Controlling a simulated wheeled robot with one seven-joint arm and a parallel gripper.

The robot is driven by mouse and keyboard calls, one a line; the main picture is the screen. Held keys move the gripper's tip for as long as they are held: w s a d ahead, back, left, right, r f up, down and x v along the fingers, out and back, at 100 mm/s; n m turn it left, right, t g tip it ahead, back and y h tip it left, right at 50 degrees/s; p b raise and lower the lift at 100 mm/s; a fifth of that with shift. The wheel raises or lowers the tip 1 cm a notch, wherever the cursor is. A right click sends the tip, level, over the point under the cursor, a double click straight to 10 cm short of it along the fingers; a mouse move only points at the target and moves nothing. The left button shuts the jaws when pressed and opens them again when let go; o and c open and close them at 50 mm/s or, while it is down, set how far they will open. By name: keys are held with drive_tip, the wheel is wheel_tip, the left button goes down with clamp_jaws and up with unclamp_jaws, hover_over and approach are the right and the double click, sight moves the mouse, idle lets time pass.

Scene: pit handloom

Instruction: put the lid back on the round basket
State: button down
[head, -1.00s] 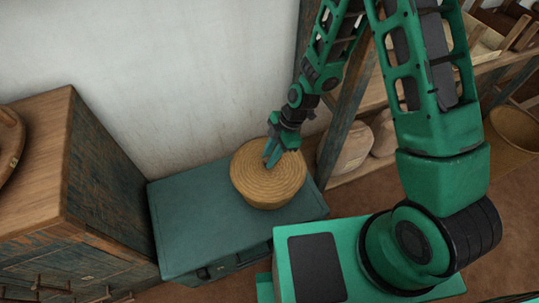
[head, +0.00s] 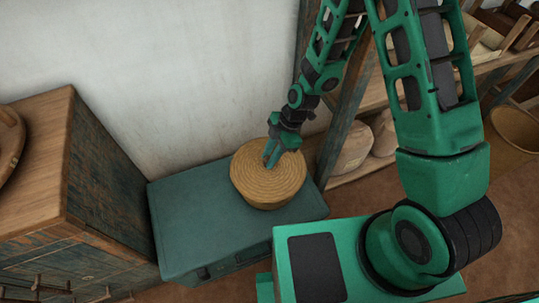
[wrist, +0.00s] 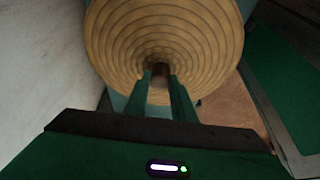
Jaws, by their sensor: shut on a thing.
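The round straw-coloured lid (head: 284,184), with coiled rings, sits level over the round basket (head: 262,206), whose side shows only as a low strip under the lid's edge. Lid and basket are on a teal chest (head: 180,222). My gripper (head: 269,163) reaches down to the middle of the lid. In the wrist view, the fingers of my gripper (wrist: 160,82) are shut on a small darker knob at the centre of the lid (wrist: 205,40). I cannot tell whether any gap is left between lid and basket rim.
A wooden cabinet (head: 38,150) stands at the left with a round wooden thing (head: 8,150) on top. A pale wall is behind the chest. A shelf post (head: 340,125) and clay pots (head: 355,150) are close to the right. The chest's left part is clear.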

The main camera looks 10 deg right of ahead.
drive_tip(key=shift+f, duration=0.1)
idle(0.8)
drive_tip(key=c, duration=1.4)
unclamp_jaws()
drive_tip(key=shift+o, duration=0.6)
drive_tip(key=o, duration=0.4)
drive_tip(key=shift+c, duration=0.2)
drive_tip(key=shift+r, duration=3.5)
clamp_jaws()
